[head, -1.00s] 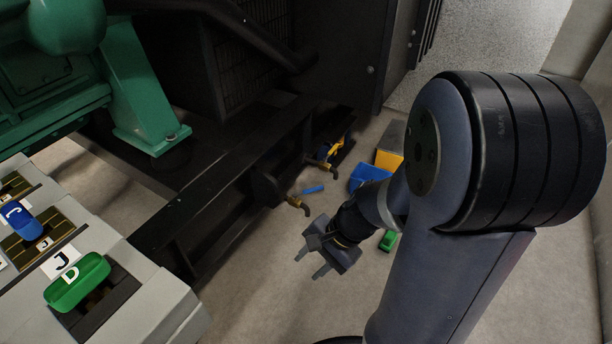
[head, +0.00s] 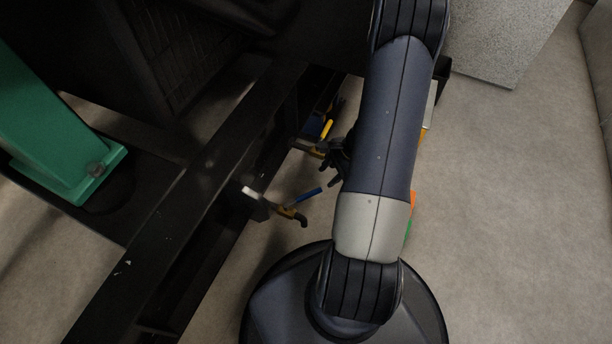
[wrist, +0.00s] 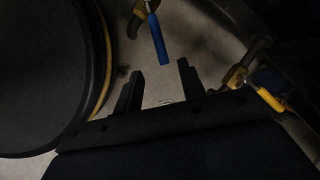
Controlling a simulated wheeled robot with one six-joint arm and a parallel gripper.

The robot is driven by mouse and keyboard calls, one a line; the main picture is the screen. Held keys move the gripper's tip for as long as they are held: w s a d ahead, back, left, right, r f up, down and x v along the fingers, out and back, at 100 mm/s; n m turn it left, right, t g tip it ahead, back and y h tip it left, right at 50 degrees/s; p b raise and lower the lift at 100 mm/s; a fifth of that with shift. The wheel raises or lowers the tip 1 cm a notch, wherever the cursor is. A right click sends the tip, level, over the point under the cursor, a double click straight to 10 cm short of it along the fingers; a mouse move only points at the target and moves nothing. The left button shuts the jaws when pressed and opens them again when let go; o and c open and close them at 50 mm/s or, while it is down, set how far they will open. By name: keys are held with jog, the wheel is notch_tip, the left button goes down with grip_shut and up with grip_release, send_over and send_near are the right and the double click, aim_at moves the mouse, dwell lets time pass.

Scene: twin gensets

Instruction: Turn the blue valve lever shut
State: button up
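The blue valve lever (head: 308,195) sticks out to the upper right from a brass valve (head: 290,213) low on the black skid frame. In the wrist view the blue lever (wrist: 157,40) hangs down from the top centre, ahead of the fingertips and between their lines. My gripper (wrist: 160,68) is open, its two dark fingers apart with nothing between them. In the head view my gripper (head: 331,168) shows as a dark shape beside the arm, a little above and right of the blue lever. It looks apart from the lever.
A second brass valve with a yellow lever (head: 327,129) sits farther along the frame; its yellow lever (wrist: 270,99) is right of my fingers in the wrist view. The black skid rail (head: 190,190) runs diagonally on the left. Open floor (head: 510,220) lies to the right.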

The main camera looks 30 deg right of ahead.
aim_at(311, 193)
jog(key=b+x, duration=0.4)
jog(key=x, duration=0.6)
jog(key=shift+a+f, duration=0.2)
grip_shut()
